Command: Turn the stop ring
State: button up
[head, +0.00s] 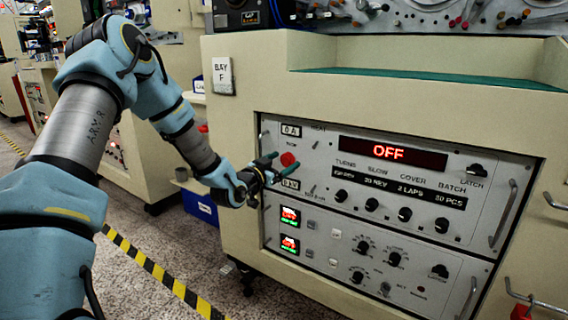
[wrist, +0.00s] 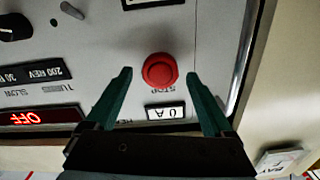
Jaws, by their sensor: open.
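The red stop ring (head: 288,159) sits on the upper left of the grey front panel in the head view. In the wrist view the ring (wrist: 160,71) is round and red with a raised rim, and part of the word STOP shows beside it. My gripper (head: 287,169) is in front of the panel at the ring. Its two teal fingers stand apart on either side of the ring in the wrist view (wrist: 159,75), with clear gaps to it. I cannot tell how far the fingertips are from the panel face. The gripper is open and empty.
A display (head: 392,153) reads OFF right of the ring. Several black knobs (head: 404,214) and a metal handle (head: 503,213) are on the panel. A lower unit (head: 375,262) has two lit switches. A yellow-black floor stripe (head: 150,267) runs left of the cabinet.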

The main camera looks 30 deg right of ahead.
jog(key=shift+w+d, duration=0.25)
jog(key=shift+d, duration=0.1)
jog(key=shift+c, duration=0.2)
jog(key=c, duration=1.3)
